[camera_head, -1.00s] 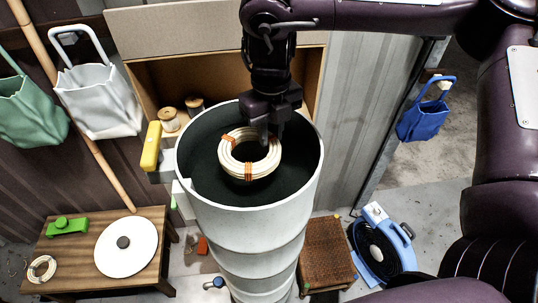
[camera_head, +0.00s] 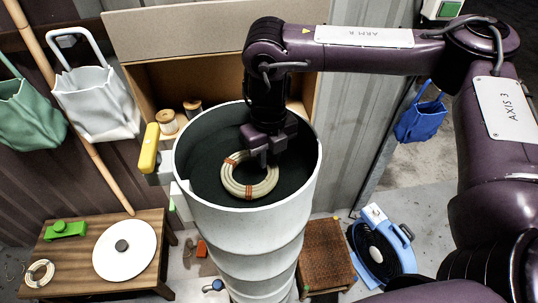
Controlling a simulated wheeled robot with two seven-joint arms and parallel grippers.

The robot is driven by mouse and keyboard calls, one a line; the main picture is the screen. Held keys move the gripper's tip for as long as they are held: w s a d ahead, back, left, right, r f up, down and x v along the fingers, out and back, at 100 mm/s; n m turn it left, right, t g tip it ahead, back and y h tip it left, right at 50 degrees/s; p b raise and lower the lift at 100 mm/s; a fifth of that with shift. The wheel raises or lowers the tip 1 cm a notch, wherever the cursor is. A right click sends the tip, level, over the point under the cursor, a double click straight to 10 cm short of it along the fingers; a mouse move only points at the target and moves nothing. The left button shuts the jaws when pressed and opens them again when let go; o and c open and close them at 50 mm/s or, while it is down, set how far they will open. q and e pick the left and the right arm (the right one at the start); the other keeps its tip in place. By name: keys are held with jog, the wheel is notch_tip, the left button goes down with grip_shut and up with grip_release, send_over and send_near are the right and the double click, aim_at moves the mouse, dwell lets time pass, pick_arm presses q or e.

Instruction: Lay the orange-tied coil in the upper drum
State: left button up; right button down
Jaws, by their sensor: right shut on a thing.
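The orange-tied coil (camera_head: 236,187) is a pale rattan ring with orange ties. It is inside the mouth of the upper drum (camera_head: 229,218), a tall white drum with a dark interior, lower than the rim. My right gripper (camera_head: 264,163) reaches down into the drum from above and is shut on the coil's far right side. Its fingertips are partly hidden. I cannot tell whether the coil touches the surface beneath it. My left gripper is not in view.
A wooden table (camera_head: 77,272) at lower left holds a white disc (camera_head: 108,262), a green tool (camera_head: 65,230) and a small coil (camera_head: 40,273). A yellow-handled item (camera_head: 149,148) stands close to the drum's left rim.

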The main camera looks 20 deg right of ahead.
jog(key=shift+f, duration=0.5)
jog(key=c, duration=1.3)
grip_release()
jog(key=shift+o, duration=0.2)
jog(key=shift+r, duration=0.1)
notch_tip(320, 180, up, 13)
jog(key=shift+w, duration=0.1)
